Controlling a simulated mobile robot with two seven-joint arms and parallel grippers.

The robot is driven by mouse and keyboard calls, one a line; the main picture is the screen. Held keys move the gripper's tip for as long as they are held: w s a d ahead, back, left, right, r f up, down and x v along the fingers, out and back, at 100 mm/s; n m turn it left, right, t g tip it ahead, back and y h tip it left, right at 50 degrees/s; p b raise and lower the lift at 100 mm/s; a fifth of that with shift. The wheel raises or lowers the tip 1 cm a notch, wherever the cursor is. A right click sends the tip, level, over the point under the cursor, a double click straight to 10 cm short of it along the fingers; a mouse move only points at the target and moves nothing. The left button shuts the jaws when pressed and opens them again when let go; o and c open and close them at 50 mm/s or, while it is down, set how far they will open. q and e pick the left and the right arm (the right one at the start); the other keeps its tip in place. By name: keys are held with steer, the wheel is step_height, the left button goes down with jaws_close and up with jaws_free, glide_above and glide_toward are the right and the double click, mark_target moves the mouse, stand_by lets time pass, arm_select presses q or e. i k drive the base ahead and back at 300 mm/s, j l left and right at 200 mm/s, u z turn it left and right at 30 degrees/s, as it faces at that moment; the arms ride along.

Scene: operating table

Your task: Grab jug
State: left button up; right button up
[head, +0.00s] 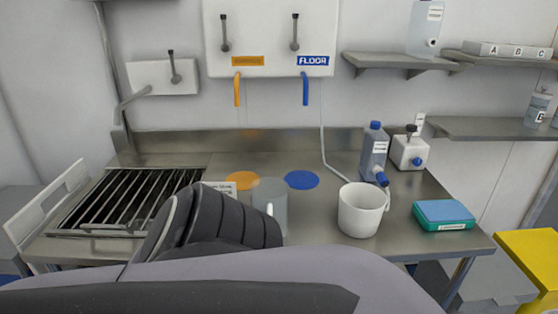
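A clear grey, see-through jug (270,200) stands on the steel table, left of centre. Its lower left is hidden behind the dark ribbed part of my arm, and a small white upright strip shows on it. A white bucket-like container (360,212) stands upright and open to its right, with what looks like a thin handle on its right side. I cannot tell for certain which of the two is the jug. My arm crosses the bottom of the picture. No gripper fingers show, so I cannot see either gripper or any contact with the jug.
The steel table (320,160) holds a metal grate (130,200) at left, orange (242,180) and blue (301,180) discs, a blue-capped bottle (374,152), a white canister (409,152) and a teal box (445,215). A yellow bin (530,260) stands at right.

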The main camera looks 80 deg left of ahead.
mark_target(270, 195)
steer(key=u, duration=2.55)
